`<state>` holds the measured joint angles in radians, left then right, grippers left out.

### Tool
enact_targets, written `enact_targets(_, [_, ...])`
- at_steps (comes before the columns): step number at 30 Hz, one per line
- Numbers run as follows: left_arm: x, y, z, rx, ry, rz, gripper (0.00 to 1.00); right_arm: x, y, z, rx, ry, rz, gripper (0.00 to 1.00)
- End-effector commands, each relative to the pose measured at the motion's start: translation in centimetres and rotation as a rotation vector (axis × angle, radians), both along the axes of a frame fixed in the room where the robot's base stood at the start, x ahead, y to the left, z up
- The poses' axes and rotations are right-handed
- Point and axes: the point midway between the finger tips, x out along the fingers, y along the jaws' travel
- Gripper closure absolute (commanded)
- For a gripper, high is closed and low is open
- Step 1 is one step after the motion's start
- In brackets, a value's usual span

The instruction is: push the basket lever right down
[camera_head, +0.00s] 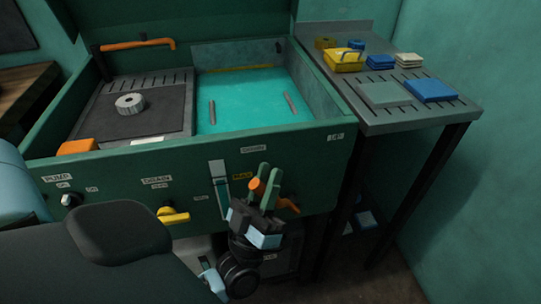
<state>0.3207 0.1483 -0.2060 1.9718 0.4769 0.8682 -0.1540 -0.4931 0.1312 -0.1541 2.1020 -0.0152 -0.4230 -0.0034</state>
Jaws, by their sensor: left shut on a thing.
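A long orange-handled lever (137,44) lies roughly level above the back left of a green wash tank (100,165). The perforated grey basket plate (150,113) is below it. My left gripper (263,187) is in front of the tank's front panel, with its green fingers pointing up. It is shut on an orange round-ended handle (256,188); the fingers hide part of it. Another orange piece (288,205) shows just right of the fingers. I cannot tell for sure which orange part is the basket lever. My right gripper is not in view.
A grey ring-shaped part (130,103) sits on the basket plate. Turquoise liquid (240,100) fills the tank's right side. A yellow valve handle (173,216) is on the panel. A slotted grey side table (400,122) with a yellow tray (343,61) stands at the right.

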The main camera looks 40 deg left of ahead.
Motion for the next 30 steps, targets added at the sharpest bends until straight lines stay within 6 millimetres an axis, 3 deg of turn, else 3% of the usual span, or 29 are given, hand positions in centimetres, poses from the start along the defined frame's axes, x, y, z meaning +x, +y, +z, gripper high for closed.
enact_targets(6, [-0.2,-0.1,-0.2,-0.004,0.003,-0.004,1.0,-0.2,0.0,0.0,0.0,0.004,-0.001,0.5])
enact_targets(7, [-0.2,-0.1,-0.2,-0.005,0.003,-0.003,0.76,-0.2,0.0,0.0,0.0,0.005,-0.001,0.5])
enact_targets(11, [-0.2,0.0,-0.2,-0.005,0.002,-0.002,0.59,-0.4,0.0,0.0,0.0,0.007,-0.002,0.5])
enact_targets(21, [-0.2,0.0,-0.3,-0.003,0.001,-0.001,0.58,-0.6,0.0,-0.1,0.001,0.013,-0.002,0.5])
enact_targets(30, [-2.8,-0.6,-3.6,-0.003,0.006,0.0,0.58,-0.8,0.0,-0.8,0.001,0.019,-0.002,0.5])
